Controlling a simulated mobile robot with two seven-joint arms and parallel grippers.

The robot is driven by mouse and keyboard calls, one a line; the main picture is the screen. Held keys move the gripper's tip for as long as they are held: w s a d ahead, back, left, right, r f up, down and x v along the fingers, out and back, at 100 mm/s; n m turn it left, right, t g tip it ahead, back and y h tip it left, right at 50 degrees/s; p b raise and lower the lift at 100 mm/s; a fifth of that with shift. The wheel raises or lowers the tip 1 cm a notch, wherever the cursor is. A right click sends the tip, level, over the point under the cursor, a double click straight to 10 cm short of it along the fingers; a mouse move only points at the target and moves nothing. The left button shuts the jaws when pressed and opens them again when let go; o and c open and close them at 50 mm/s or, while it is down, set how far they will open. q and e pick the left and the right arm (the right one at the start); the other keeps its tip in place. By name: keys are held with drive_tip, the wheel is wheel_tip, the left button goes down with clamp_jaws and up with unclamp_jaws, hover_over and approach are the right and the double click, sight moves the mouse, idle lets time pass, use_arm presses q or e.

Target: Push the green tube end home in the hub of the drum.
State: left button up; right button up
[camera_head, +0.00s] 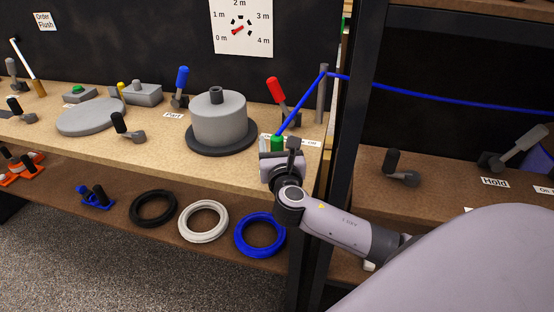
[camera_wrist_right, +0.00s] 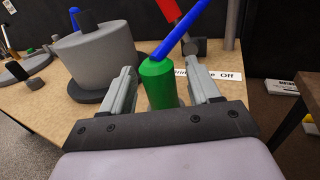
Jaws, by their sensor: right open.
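The green tube end (camera_head: 277,142) stands upright near the right front corner of the bench. A blue tube (camera_head: 302,101) rises from its top. My right gripper (camera_head: 279,144) is open at the tube end. In the right wrist view the green tube end (camera_wrist_right: 157,83) stands between the two open fingers (camera_wrist_right: 160,77), with a visible gap on at least the right side. The grey drum (camera_head: 219,120) sits on a dark round base to the left, with a dark hub (camera_head: 216,95) protruding from its top. My left gripper is not in view.
A red-handled lever (camera_head: 275,92) and a grey post (camera_head: 322,92) stand behind the tube end. The blue tube bends over the post and runs right. A blue-handled lever (camera_head: 182,80) is left of the drum. A dark upright (camera_head: 350,130) bounds the bench at right.

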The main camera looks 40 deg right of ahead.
drive_tip(key=c, duration=1.1)
drive_tip(key=shift+o, duration=0.2)
